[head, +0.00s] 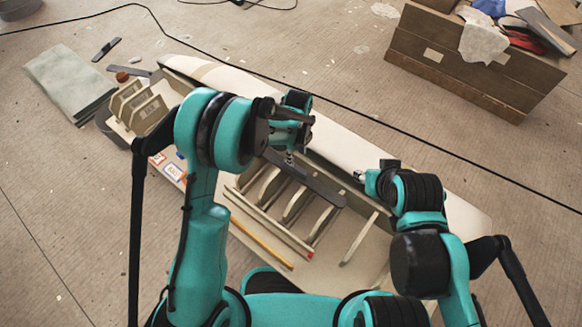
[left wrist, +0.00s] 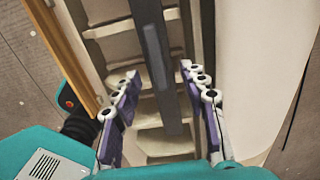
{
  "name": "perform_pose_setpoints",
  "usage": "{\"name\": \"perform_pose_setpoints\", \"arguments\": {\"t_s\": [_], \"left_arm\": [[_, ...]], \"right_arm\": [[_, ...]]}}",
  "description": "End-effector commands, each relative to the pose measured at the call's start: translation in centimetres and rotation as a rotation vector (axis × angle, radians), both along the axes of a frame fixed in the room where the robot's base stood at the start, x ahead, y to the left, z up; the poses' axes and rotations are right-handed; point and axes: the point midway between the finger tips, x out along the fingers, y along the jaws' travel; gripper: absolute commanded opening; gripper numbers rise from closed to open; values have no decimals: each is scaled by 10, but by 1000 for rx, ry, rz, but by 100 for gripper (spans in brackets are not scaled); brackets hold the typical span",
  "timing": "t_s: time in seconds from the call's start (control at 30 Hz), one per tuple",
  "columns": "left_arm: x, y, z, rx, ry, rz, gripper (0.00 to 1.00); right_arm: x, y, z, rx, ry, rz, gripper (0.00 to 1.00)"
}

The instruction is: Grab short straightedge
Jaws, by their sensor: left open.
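A dark grey flat bar, which looks like the short straightedge (head: 318,187), lies across the pale ribs of the open mould (head: 375,235). It also shows in the left wrist view (left wrist: 156,58), running lengthwise between my finger pads. My left gripper (head: 289,157) is over the bar's far left end. In the left wrist view the left gripper (left wrist: 160,72) is open, with one finger on each side of the bar and a gap to both. My left arm hides part of the mould and possibly the bar's end. My right gripper (head: 362,177) is small beside the mould's right part; its fingers are unclear.
A long white mould shell (head: 340,140) lies along the far side. A wooden crate (head: 470,75) with cloths stands at back right. A grey-green sheet (head: 68,80) and a dark tool (head: 106,49) lie at left.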

Motion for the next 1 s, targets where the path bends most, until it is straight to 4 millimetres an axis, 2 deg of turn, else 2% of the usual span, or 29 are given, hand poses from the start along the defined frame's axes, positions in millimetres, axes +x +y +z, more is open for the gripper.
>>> {"name": "perform_pose_setpoints", "arguments": {"t_s": [0.2, 0.37, 0.6, 0.87, 1.0], "left_arm": [[0, -1, -27, 1, 3, -10, 43], [-2, 0, -41, 0, 2, -9, 43], [-5, 1, -77, 0, 2, -8, 43], [-5, 1, -78, 0, 2, -7, 43], [-5, 1, -78, 1, 2, -7, 6]], "right_arm": [[0, 0, -11, 0, 0, 0, 40], [0, 0, -19, 0, 0, 0, 40], [0, 0, -39, 0, 0, 0, 40], [0, 0, -38, 0, 0, 0, 40], [0, 0, -38, 0, 0, 0, 40]]}}
